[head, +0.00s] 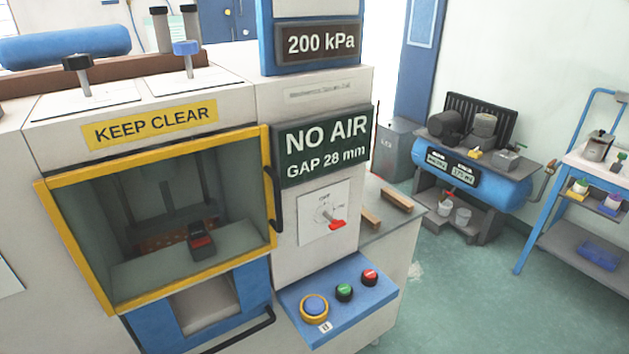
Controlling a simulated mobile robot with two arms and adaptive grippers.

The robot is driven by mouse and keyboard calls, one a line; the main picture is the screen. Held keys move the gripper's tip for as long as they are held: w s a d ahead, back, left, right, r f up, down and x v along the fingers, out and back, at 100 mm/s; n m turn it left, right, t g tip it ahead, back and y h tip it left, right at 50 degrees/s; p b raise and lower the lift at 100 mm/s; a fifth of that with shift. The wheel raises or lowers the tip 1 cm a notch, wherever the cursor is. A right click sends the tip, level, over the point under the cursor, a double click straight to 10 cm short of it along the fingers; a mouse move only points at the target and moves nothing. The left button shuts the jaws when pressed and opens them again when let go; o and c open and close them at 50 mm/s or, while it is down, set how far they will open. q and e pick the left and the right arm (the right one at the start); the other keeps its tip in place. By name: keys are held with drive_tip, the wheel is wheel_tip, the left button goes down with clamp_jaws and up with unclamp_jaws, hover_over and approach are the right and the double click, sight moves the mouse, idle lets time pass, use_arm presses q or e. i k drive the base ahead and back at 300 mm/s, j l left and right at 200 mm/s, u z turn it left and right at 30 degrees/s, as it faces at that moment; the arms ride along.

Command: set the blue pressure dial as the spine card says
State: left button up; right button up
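A blue knob (187,48) on a thin metal post stands on a white plate on top of the press-like machine (60,120). It looks like the blue dial; any scale around it is too small to read. A similar black knob (77,62) stands to its left. A sign (321,42) above reads "200 kPa", and a dark display (322,147) reads "NO AIR, GAP 28 mm". I cannot make out a spine card. Neither of my grippers is in view.
A yellow-framed window (155,305) encloses a chamber with a small dark-and-red object (201,240). A red-handled switch (335,224) sits above a blue button panel (372,311). A blue-tank compressor (500,190) and a cart (545,247) stand right, with open green floor between.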

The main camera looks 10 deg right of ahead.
sight(186, 48)
drive_tip(key=i+l+u, duration=0.1)
drive_tip(key=l+u, duration=0.25)
drive_tip(key=l, duration=1.05)
drive_tip(key=k+l+u, duration=0.1)
drive_tip(key=l+u, duration=0.25)
drive_tip(key=l, duration=1.05)
drive_tip(key=k+j+z, duration=0.2)
drive_tip(key=j, duration=0.2)
drive_tip(key=k+j+z, duration=0.2)
drive_tip(key=j, duration=0.2)
